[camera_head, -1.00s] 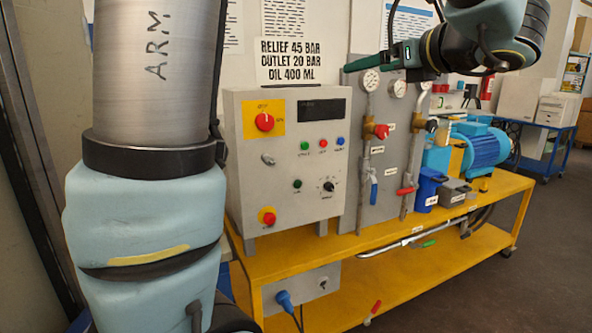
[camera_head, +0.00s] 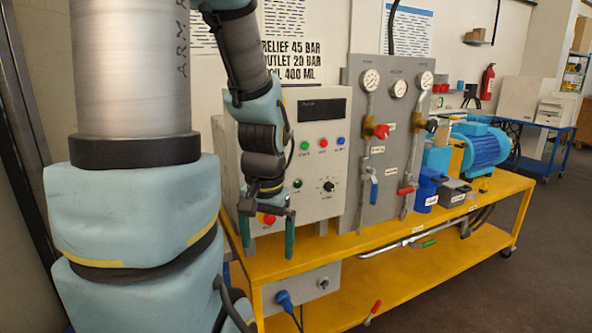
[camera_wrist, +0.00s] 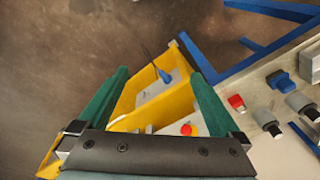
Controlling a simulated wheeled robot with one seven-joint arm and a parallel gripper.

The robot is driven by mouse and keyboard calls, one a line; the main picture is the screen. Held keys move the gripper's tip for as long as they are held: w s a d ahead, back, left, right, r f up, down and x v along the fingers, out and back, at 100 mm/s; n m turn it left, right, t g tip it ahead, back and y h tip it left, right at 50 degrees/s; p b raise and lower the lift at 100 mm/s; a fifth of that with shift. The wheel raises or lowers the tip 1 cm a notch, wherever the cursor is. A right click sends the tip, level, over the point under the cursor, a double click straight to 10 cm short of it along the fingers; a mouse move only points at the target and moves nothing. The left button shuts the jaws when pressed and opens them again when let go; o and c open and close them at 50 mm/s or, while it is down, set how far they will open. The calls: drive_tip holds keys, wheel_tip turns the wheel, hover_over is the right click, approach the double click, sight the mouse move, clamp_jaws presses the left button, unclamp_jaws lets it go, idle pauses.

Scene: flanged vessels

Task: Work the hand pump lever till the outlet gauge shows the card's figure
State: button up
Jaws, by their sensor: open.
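The white card (camera_head: 291,62) on the wall reads relief 45 bar, outlet 20 bar, oil 400 ml; my arm covers its left edge. Three round gauges (camera_head: 370,80) (camera_head: 398,88) (camera_head: 426,79) sit atop the grey panel; their readings and labels are too small to tell. A long metal bar with a green grip (camera_head: 428,244) lies along the bench's front side; I cannot tell if it is the pump lever. My gripper (camera_head: 267,240) is open and empty, pointing down before the control box. Its green fingers also show apart in the wrist view (camera_wrist: 159,74).
The control box (camera_head: 326,162) stands on the yellow bench (camera_head: 345,247). Red (camera_head: 405,191) and blue (camera_head: 374,192) valve handles stick out from the panel. A red-tipped handle (camera_head: 373,310) is near the lower shelf. A blue motor (camera_head: 482,147) stands at right. Floor at right is clear.

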drive_tip(key=n, duration=0.1)
drive_tip(key=a+n, duration=0.1)
drive_tip(key=shift+f+n, duration=0.3)
drive_tip(key=shift+f, duration=0.05)
